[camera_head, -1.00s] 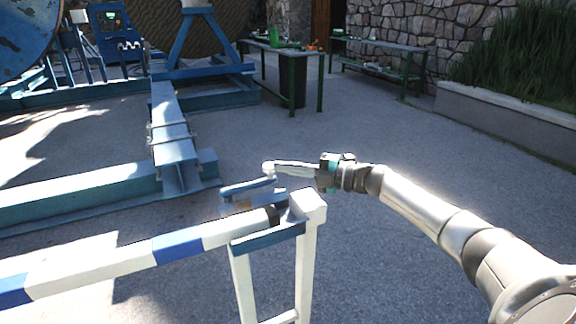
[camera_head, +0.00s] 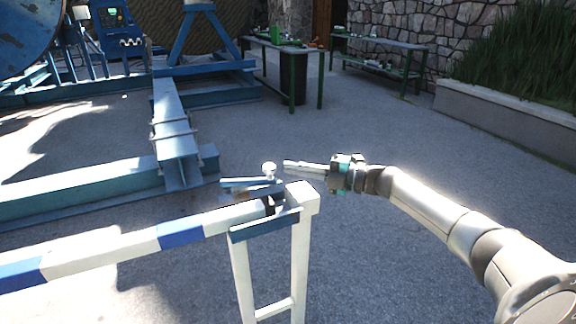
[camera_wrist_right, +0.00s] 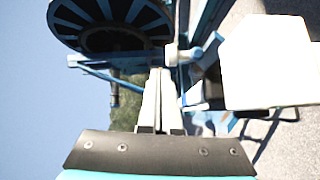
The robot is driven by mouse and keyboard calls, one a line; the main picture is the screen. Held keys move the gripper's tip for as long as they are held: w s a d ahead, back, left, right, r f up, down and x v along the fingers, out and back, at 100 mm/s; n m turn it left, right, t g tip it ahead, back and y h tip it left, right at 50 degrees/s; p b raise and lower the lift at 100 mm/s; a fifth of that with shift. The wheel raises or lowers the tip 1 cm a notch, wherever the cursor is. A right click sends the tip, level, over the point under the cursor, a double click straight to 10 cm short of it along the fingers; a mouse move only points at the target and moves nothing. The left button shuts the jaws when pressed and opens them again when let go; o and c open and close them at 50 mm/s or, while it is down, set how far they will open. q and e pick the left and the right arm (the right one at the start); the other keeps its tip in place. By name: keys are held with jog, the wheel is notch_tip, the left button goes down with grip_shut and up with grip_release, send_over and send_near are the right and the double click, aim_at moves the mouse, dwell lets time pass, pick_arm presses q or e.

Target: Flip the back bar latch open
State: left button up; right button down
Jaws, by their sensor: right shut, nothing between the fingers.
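The back bar latch (camera_head: 246,183) is a blue flat piece with a pale round knob (camera_head: 269,168), at the right end of the blue and white bar (camera_head: 110,255), beside the top of the white post (camera_head: 303,195). The knob also shows in the right wrist view (camera_wrist_right: 172,55), just beyond the fingertips. My right gripper (camera_head: 287,164) is shut and empty, level with the knob and a little to its right, with a small gap between them in the head view. Its fingers (camera_wrist_right: 158,95) point forward in the wrist view. My left gripper is not in view.
The white post top (camera_wrist_right: 265,62) is close on the right in the wrist view. A blue steel frame (camera_head: 175,140) and a large blue reel (camera_head: 25,35) stand farther back. Green-legged tables (camera_head: 290,48) are behind. The ground right of the post is clear.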

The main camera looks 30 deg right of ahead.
jog(key=s+d, duration=0.3)
jog(key=d, duration=0.4)
jog(key=shift+s+r, duration=0.15)
jog(key=shift+s, duration=0.05)
jog(key=shift+d, duration=0.1)
